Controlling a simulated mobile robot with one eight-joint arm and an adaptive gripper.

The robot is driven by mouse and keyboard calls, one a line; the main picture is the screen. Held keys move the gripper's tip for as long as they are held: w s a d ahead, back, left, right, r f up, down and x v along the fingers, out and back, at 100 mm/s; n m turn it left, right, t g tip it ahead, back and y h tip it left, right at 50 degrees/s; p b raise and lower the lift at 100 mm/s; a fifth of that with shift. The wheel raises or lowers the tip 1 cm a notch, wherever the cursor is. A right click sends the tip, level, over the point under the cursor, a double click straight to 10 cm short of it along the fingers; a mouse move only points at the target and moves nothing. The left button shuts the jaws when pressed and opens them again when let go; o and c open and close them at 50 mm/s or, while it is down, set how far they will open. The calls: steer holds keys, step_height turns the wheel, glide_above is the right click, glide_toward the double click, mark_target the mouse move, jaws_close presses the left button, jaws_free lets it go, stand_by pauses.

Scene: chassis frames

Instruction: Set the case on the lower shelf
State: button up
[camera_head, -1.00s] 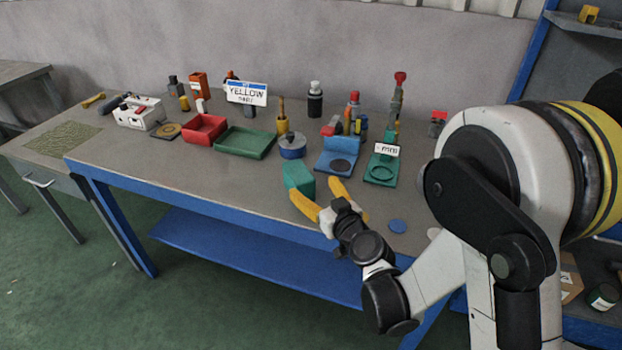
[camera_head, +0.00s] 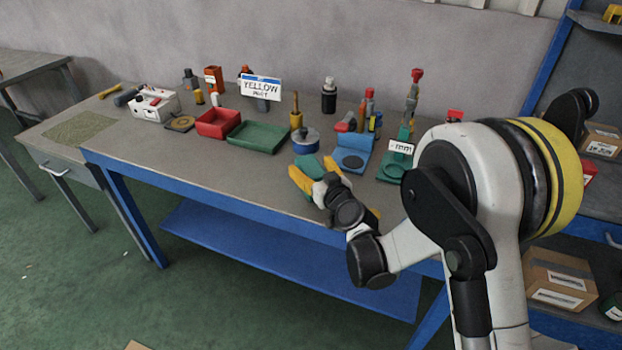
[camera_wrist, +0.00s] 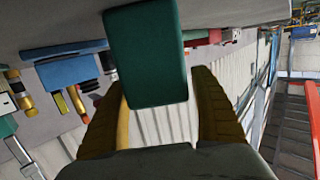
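The case looks to be the teal-green box (camera_head: 308,162), standing near the front edge of the workbench (camera_head: 235,180). In the wrist view the case (camera_wrist: 146,55) fills the upper middle. My gripper (camera_head: 314,172) has its yellow fingers spread on either side of the case. The wrist view shows my gripper (camera_wrist: 163,85) with the case between its fingers, a narrow gap at the right finger; contact on the left is unclear. A blue lower shelf (camera_head: 290,265) lies under the bench, bare where visible; my arm is in front of its right part.
Behind the case stand a blue round tin (camera_head: 306,142), a blue holder (camera_head: 352,155) and a green holder (camera_head: 392,168). Red (camera_head: 217,123) and green (camera_head: 258,137) trays lie left. A shelf unit with a cardboard box (camera_head: 558,280) stands right. The bench's front left is clear.

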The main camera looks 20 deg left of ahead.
steer(key=c, duration=1.3)
steer(key=shift+o, duration=0.2)
steer(key=shift+r+p, duration=0.4)
steer(key=shift+r, duration=0.2)
step_height(320, 180, up, 3)
steer(key=shift+f+p, duration=0.1)
steer(key=shift+p, duration=0.7)
steer(key=s+d+r+p, duration=0.1)
steer(key=d+r+p, duration=0.15)
steer(key=d, duration=0.35)
steer(key=s+d+r+p, duration=0.1)
steer(key=d+r+p, duration=0.1)
steer(key=d+r, duration=0.25)
steer(key=s+d+r+m+t+h, duration=0.1)
steer(key=s+d, duration=0.3)
steer(key=d, duration=1.1)
steer(key=s+d+r+m+t+h, duration=0.1)
steer(key=s+d+m+t+h, duration=0.1)
steer(key=d, duration=1.3)
steer(key=s+m+h, duration=0.1)
steer(key=s+h, duration=0.1)
steer(key=shift+d+r+m+h, duration=0.2)
steer(key=shift+m+h, duration=0.1)
